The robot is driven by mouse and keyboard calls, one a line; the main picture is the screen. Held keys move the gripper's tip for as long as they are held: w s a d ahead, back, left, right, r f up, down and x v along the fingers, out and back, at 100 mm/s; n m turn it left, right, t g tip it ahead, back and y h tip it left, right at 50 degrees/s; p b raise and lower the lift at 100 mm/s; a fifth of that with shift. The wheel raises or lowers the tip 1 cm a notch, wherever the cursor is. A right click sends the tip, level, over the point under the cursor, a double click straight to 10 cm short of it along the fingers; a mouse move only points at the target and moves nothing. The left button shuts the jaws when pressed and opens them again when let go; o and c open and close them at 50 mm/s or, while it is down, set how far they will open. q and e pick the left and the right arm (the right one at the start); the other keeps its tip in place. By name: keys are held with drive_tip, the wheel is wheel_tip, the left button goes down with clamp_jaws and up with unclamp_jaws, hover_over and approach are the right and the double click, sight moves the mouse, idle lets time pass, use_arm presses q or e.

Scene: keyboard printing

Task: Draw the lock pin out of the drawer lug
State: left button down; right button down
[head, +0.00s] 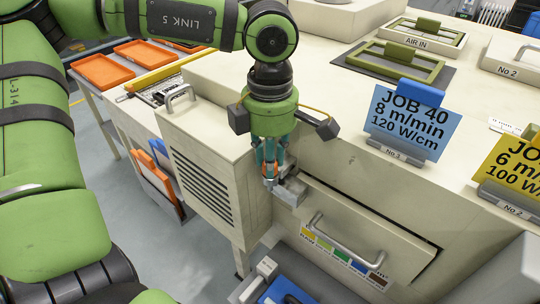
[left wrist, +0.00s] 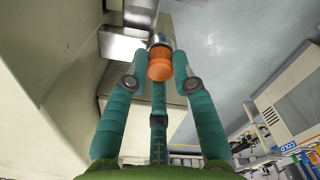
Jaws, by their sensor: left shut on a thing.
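The lock pin has an orange knob (left wrist: 160,66) and a silver collar. In the left wrist view the knob sits between the teal fingers of my left gripper (left wrist: 160,84), with a fingertip on each side. In the head view my left gripper (head: 270,160) points down at the drawer's left end, shut on the pin. The grey metal drawer lug (head: 291,191) sticks out just beside the fingertips. The pin's collar is close to the lug in the wrist view; how deep its shaft sits is hidden. The drawer front (head: 375,252) has a silver bar handle (head: 345,241). My right gripper is not in view.
A louvred cream box (head: 205,160) with a top handle stands left of my left gripper. The blue JOB 40 card (head: 405,121) stands on the machine top at right. Below the drawer is a blue item (head: 285,291).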

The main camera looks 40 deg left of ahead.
use_arm(q)
drive_tip(key=shift+r+p, duration=1.05)
drive_tip(key=shift+r, duration=0.95)
drive_tip(key=shift+r+p, duration=0.6)
drive_tip(key=shift+r, duration=0.55)
wheel_tip(320, 180, up, 4)
drive_tip(key=shift+p, duration=1.2)
